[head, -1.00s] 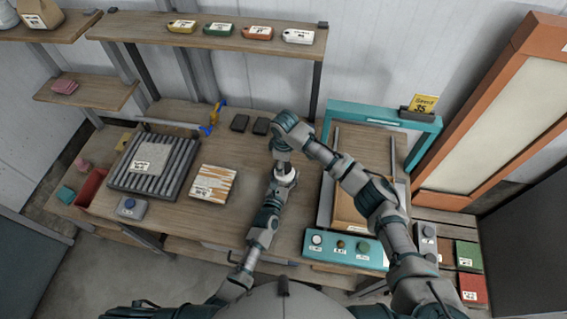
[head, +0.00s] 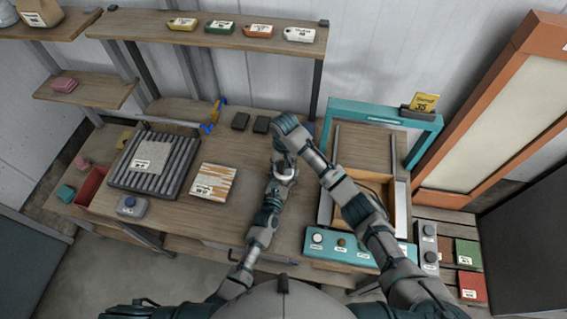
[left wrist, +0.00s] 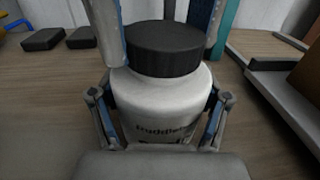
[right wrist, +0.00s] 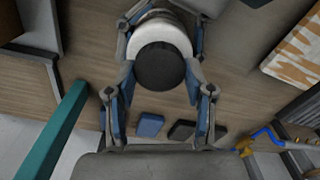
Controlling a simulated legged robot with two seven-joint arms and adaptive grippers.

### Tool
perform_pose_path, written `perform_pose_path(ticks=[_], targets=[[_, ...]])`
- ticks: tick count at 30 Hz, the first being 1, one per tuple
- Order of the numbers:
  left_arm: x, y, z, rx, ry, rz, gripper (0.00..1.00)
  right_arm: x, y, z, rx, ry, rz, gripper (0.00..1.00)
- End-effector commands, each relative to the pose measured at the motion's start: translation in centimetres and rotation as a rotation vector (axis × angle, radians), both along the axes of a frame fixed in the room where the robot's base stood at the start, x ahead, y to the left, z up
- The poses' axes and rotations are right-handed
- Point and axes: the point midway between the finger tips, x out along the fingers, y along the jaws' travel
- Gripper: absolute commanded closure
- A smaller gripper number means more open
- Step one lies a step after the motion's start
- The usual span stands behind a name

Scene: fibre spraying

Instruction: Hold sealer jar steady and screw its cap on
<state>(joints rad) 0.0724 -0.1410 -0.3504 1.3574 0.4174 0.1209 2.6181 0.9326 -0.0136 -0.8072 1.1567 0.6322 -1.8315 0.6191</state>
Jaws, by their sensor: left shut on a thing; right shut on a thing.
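The white sealer jar (left wrist: 165,105) stands upright in the left wrist view, its label partly hidden. The black cap (left wrist: 165,48) sits on top of the jar; whether it is fully seated I cannot tell. My left gripper (left wrist: 160,115) is shut on the jar's body, a finger on each side. My right gripper (right wrist: 160,80) comes from above and is shut on the cap, its fingers on either side of it. The cap also shows end-on in the right wrist view (right wrist: 160,66). In the head view the jar (head: 287,177) is mostly hidden by my arms.
A teal-framed press (head: 372,112) stands close to the right. A patterned board (head: 214,182) and a ribbed rack (head: 127,175) lie to the left. Two dark blocks (head: 240,121) (head: 261,124) lie behind the jar. Bare bench (head: 185,210) shows in front of the board.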

Motion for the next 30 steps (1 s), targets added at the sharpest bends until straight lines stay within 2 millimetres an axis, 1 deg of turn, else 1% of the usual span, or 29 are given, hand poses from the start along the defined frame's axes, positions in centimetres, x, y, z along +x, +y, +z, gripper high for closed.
perform_pose_path(ticks=[1, 8, 12, 15, 18, 22, 30], targets=[[0.01, -0.09, -0.07, 0.003, 0.002, -0.003, 1.00, -0.43, 0.69, -0.06, 0.012, 0.010, -0.130, 0.64], [0.01, -0.19, -0.06, 0.004, 0.003, -0.004, 1.00, -0.47, 0.88, -0.09, 0.012, 0.017, -0.879, 0.63], [-0.02, -0.28, -0.05, 0.004, 0.003, -0.006, 1.00, -0.38, 0.89, -0.08, 0.010, 0.021, -1.358, 0.64], [-0.03, -0.33, -0.05, 0.004, 0.002, -0.006, 1.00, -0.33, 0.85, -0.10, 0.008, 0.022, -1.659, 0.64], [-0.04, -0.36, -0.04, 0.004, 0.002, -0.007, 1.00, -0.24, 0.81, -0.06, 0.008, 0.019, -1.875, 0.64], [-0.07, -0.40, -0.04, 0.004, 0.002, -0.007, 1.00, -0.19, 0.70, -0.11, 0.005, 0.017, -2.010, 0.64], [-0.09, -0.47, -0.03, 0.003, 0.002, -0.008, 1.00, -0.15, 0.65, -0.09, 0.006, 0.014, -2.025, 0.64]])
